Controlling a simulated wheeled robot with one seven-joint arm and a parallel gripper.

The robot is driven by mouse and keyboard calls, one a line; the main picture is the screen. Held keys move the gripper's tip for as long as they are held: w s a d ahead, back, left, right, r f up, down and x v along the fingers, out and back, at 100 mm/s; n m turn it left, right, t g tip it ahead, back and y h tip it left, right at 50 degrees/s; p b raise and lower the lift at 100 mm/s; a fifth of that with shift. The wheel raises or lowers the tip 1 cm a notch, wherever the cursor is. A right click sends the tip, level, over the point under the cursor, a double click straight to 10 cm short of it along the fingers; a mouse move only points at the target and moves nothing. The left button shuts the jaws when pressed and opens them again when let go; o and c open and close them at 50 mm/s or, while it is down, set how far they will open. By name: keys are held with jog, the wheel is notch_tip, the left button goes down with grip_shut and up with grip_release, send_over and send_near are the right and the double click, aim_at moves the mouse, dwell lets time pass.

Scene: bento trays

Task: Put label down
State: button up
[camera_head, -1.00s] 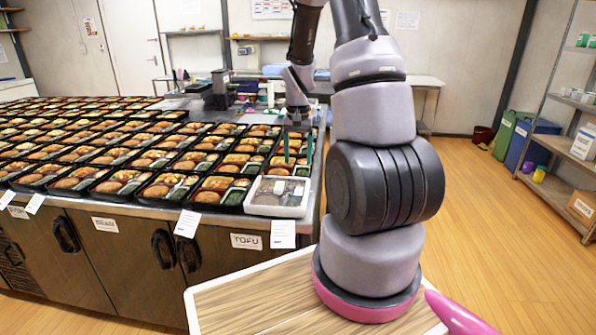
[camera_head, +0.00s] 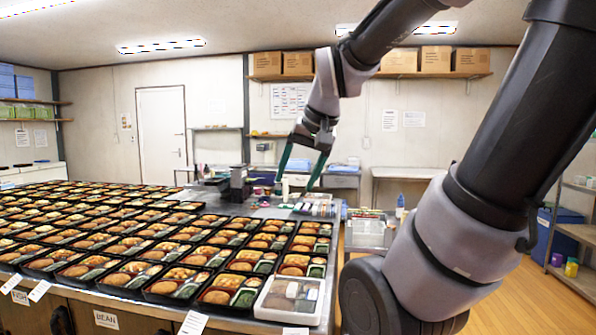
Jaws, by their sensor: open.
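My gripper (camera_head: 299,180) has long green fingers spread wide. It is open and empty, hanging above the far right part of the table, apart from the trays below. A white-rimmed tray with a clear lid (camera_head: 262,307) sits at the table's front right corner. White paper labels hang along the table's front edge, one near the middle (camera_head: 194,323) and others at the left (camera_head: 39,290). No loose label shows between the fingers. I cannot tell which label the task means.
Rows of black bento trays (camera_head: 165,286) cover most of the table. A dark device (camera_head: 238,186) and small packs stand at the back. A metal bin (camera_head: 368,232) stands right of the table.

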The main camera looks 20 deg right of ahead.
jog(key=shift+t+y, duration=0.3)
jog(key=shift+t, duration=0.3)
jog(key=s, duration=0.1)
jog(key=s+a+r, duration=0.1)
jog(key=s, duration=0.2)
jog(key=shift+a+r, duration=0.3)
jog(key=shift+r, duration=0.1)
jog(key=shift+w, duration=0.1)
jog(key=c, duration=0.8)
jog(key=shift+w+d+f, duration=0.15)
jog(key=shift+w+d, duration=0.05)
jog(key=shift+w, duration=0.15)
grip_shut()
jog(key=m+g+h, duration=0.2)
jog(key=g, duration=0.5)
send_over(312, 294)
notch_tip(312, 294, down, 32)
jog(key=shift+s+f, duration=0.1)
jog(key=shift+f, duration=3.15)
